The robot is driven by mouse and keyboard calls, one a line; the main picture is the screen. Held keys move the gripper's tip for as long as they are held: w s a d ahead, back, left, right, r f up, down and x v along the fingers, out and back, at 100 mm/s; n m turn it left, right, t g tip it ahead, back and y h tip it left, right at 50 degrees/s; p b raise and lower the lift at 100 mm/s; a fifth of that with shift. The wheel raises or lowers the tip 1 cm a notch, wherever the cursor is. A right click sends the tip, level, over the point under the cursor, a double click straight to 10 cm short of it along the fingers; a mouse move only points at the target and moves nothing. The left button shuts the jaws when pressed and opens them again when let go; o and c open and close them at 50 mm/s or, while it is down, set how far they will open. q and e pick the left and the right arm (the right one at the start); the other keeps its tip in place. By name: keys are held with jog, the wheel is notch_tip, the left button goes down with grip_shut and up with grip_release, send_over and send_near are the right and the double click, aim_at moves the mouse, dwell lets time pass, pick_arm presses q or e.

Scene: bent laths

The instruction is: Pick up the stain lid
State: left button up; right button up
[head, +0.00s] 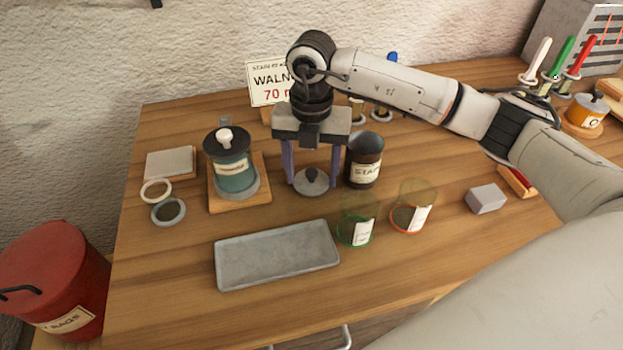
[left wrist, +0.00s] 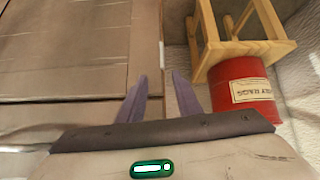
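A small round grey lid with a dark knob (head: 311,184), which looks like the stain lid, lies on the wooden table. My right gripper (head: 312,176) points down over it, open, with one finger to each side of the lid. I cannot tell whether the fingers touch it. A dark jar (head: 364,172) with a partly readable label, apparently the stain, stands just right of the gripper. My left gripper (left wrist: 160,76) shows only in the left wrist view; its fingers are apart with nothing between them.
A grey tray (head: 277,262) lies in front. Two glasses (head: 357,231) and a grey block (head: 486,199) are to the right. A red rags bin (head: 60,275) stands beside the table.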

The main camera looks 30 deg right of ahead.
jog(key=shift+c, duration=1.3)
